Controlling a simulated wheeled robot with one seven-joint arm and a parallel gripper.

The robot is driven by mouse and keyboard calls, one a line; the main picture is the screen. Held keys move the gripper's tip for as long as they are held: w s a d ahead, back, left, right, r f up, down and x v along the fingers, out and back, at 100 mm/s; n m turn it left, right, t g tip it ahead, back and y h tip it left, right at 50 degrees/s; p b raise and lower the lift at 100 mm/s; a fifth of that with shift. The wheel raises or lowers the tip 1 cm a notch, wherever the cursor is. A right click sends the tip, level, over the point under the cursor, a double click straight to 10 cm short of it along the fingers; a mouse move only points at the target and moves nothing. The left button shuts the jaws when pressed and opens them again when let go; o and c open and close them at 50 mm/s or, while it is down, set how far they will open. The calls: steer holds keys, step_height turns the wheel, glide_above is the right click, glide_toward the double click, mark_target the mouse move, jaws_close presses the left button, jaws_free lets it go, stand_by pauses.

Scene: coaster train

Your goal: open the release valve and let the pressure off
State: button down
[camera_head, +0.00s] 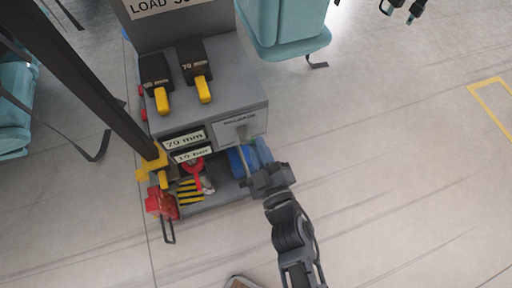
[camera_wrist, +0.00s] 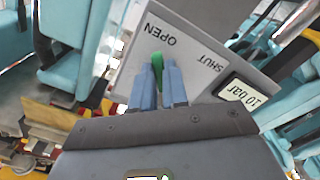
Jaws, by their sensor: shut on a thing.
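In the wrist view a green valve lever (camera_wrist: 157,61) stands on a grey panel (camera_wrist: 185,22) marked OPEN and SHUT. Its visible end is near the word OPEN. My gripper (camera_wrist: 158,84) is shut on the lever, with one blue-grey finger on each side. The lever's lower part is hidden by the fingers. A white plate (camera_wrist: 246,92) beside the panel reads 10 bar. In the head view my gripper (camera_head: 266,178) is at the lower right of the grey cabinet (camera_head: 225,88), and the lever cannot be made out. A 10 bar plate (camera_head: 194,155) shows on the cabinet's front.
Two black blocks with yellow handles (camera_head: 204,89) sit on the cabinet top. A 70 mm plate (camera_head: 184,139) is on its front. A red part (camera_head: 160,203) and a yellow-black striped part (camera_head: 190,190) are low at left. Teal seats (camera_head: 285,25) stand behind.

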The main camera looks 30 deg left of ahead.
steer(key=shift+w+d+r+n, duration=0.1)
steer(key=shift+n, duration=0.4)
steer(key=c, duration=1.1)
jaws_free()
steer(key=shift+c, duration=0.2)
steer(key=p+v, duration=0.1)
steer(key=v, duration=0.6)
steer(key=shift+s+d, duration=0.2)
steer(key=shift+d, duration=0.15)
